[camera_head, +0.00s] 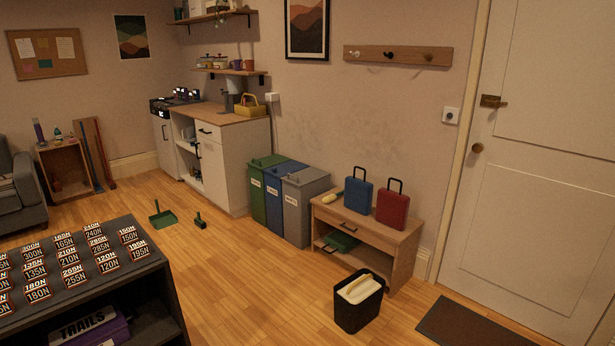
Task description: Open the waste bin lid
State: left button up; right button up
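Three tall bins stand side by side against the back wall: a green bin (257,197), a blue bin (273,205) and a grey bin (291,214). Each has a pale label on its front, too small to read. The green lid (267,160), blue lid (286,167) and grey lid (306,177) look shut. I cannot tell which one is the waste bin. Neither of my grippers is in view.
A wooden bench (405,241) with a blue suitcase (358,196) and a red suitcase (392,206) stands right of the bins. A white cabinet (234,181) stands left. A dark table (143,266) fills the lower left. A dustpan (162,217) and brush (200,221) lie on open floor.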

aim_at(302, 178)
jog(key=i+u, duration=0.15)
jog(key=i, duration=0.55)
jog(key=i+u, duration=0.15)
jog(key=i, duration=0.6)
jog(key=i+l+u, duration=0.1)
jog(key=i, duration=0.6)
jog(key=i+j, duration=0.1)
jog(key=i, duration=0.85)
jog(key=i+j+u, duration=0.1)
jog(key=i, duration=0.85)
